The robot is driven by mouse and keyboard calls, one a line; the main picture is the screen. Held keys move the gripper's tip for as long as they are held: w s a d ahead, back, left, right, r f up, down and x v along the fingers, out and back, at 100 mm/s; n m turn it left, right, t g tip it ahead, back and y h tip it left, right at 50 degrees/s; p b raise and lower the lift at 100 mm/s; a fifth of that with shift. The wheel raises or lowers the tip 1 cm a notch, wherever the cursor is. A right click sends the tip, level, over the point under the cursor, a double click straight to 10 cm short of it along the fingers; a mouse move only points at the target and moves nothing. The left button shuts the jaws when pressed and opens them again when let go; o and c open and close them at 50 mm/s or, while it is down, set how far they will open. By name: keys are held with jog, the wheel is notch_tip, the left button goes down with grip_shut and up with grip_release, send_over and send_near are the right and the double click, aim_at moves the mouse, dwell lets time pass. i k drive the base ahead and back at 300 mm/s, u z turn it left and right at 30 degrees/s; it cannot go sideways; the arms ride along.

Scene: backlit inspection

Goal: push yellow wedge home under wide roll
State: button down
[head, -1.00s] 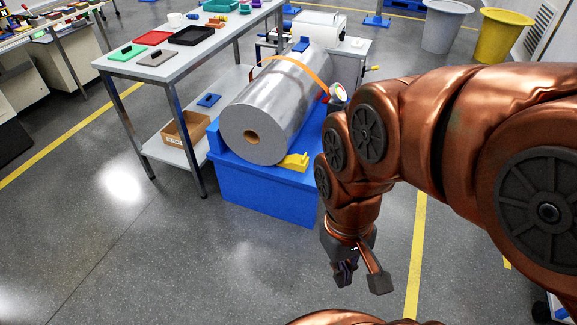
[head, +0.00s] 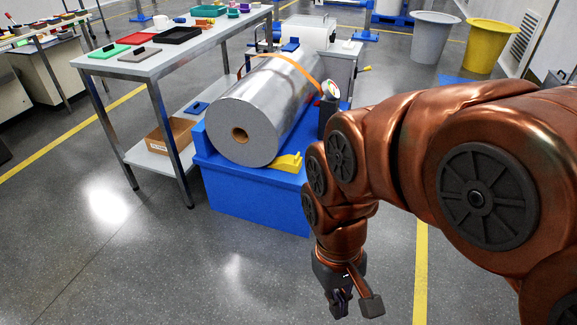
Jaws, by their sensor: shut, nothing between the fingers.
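The wide grey roll (head: 262,105) lies on its side on a blue stand (head: 255,195), its round end with a brown core facing me. An orange strap (head: 300,70) runs over its far part. The yellow wedge (head: 289,162) lies on the stand's top at the roll's lower right, near the front edge. Its thin end points toward the roll; I cannot tell whether they touch. My gripper (head: 356,304) is shut and empty, pointing down, in front of the stand and to its right, apart from the wedge.
A steel table (head: 165,62) with trays stands left of the roll, a cardboard box (head: 172,137) on its lower shelf. A dark post with a gauge (head: 328,108) stands behind the wedge. Grey and yellow bins (head: 488,45) stand far right. The floor in front is clear.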

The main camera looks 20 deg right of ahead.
aim_at(291, 163)
jog(key=z, duration=0.2)
jog(key=i, duration=1.2)
jog(key=u, duration=0.2)
